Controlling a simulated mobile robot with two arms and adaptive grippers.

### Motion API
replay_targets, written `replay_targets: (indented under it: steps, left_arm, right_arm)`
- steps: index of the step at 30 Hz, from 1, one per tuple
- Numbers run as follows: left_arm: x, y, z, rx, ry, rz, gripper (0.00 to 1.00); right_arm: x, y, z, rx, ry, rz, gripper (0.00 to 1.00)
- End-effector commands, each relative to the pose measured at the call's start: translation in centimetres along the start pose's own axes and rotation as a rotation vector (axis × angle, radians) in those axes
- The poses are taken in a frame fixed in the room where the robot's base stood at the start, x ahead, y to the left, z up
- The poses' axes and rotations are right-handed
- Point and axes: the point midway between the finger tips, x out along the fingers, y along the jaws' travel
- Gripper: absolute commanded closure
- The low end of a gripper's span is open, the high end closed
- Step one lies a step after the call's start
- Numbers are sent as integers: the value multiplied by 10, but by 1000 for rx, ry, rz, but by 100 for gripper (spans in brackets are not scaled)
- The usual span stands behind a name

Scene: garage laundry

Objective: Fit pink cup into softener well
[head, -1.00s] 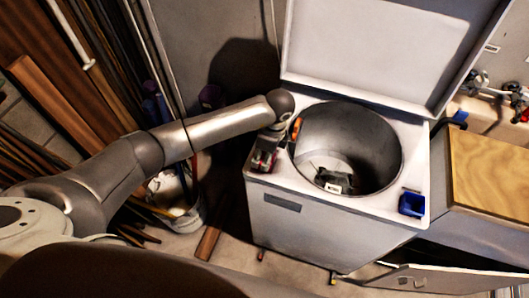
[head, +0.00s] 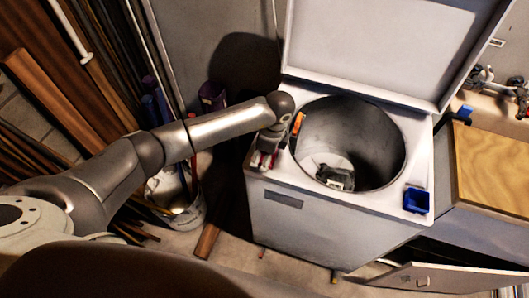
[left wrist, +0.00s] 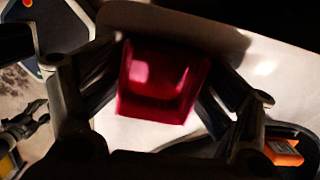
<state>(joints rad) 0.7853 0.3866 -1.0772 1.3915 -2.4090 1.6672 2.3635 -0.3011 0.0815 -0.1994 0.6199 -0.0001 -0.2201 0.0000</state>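The pink cup (left wrist: 160,82), deep red here, sits between the two fingers of my left gripper (left wrist: 165,95) in the left wrist view. The fingers flank it closely and seem to touch its sides. In the head view my left gripper (head: 264,161) points down over the front left corner of the washer's top (head: 330,207), with red showing at its tips. The softener well is not clearly visible; the gripper and cup cover that corner. I cannot tell how far the cup is above the top. My right gripper is out of view.
The round washer drum (head: 385,150) is open beside the gripper, with a dark and pale item (head: 336,178) inside. An orange object (head: 298,124) lies at its left rim. The raised lid (head: 370,45) stands behind.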

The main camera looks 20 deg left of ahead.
Motion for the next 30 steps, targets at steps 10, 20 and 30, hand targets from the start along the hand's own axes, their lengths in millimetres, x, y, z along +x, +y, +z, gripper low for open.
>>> replay_targets:
  steps: [10, 20, 30]
  left_arm:
    - [1, 3, -3, 7, 5, 7, 19]
    - [-4, 2, -3, 6, 6, 3, 19]
    - [-65, 0, -2, 7, 6, -2, 19]
  right_arm:
    - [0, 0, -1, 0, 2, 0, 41]
    - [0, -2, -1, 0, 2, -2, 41]
    - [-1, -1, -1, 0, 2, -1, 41]
